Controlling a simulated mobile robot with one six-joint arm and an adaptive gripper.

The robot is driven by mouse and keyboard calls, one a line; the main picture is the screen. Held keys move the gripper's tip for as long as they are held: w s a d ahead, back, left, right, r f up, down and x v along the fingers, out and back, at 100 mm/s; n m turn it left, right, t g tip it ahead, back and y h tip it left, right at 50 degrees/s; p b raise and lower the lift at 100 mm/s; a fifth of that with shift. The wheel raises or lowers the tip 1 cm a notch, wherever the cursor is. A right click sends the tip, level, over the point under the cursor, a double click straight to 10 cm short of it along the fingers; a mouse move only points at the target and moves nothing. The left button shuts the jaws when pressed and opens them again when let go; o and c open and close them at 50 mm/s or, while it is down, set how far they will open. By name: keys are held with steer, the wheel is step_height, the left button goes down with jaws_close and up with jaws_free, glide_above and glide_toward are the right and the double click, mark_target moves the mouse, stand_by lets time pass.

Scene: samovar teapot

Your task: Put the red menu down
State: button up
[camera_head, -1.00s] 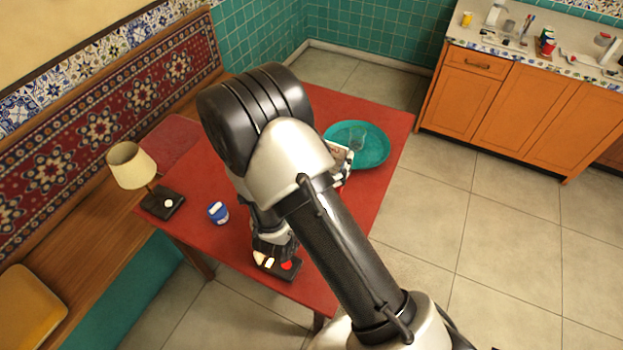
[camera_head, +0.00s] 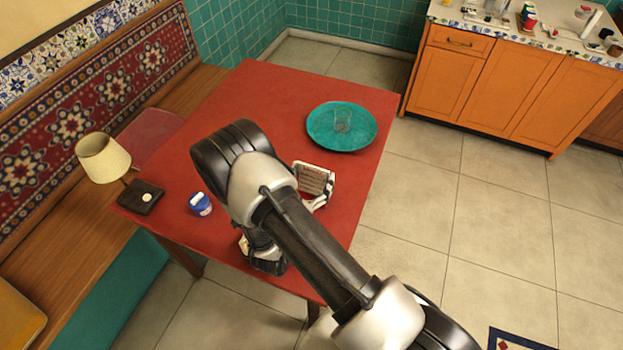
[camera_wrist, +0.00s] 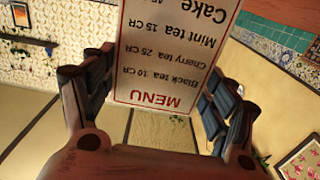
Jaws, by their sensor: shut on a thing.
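In the head view the menu (camera_head: 314,178) shows just right of my arm, over the right part of the red table (camera_head: 270,95). I cannot tell whether the menu touches the table.
A blue-and-white container (camera_head: 201,204) and a lamp (camera_head: 103,158) are at the left. A bench (camera_head: 65,240) runs along the left wall. The table's far middle is clear.

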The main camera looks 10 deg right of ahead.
steer(key=shift+r, duration=0.1)
steer(key=shift+f, duration=0.25)
steer(key=o, duration=1.4)
steer(key=shift+r, duration=0.1)
steer(key=shift+o, duration=0.2)
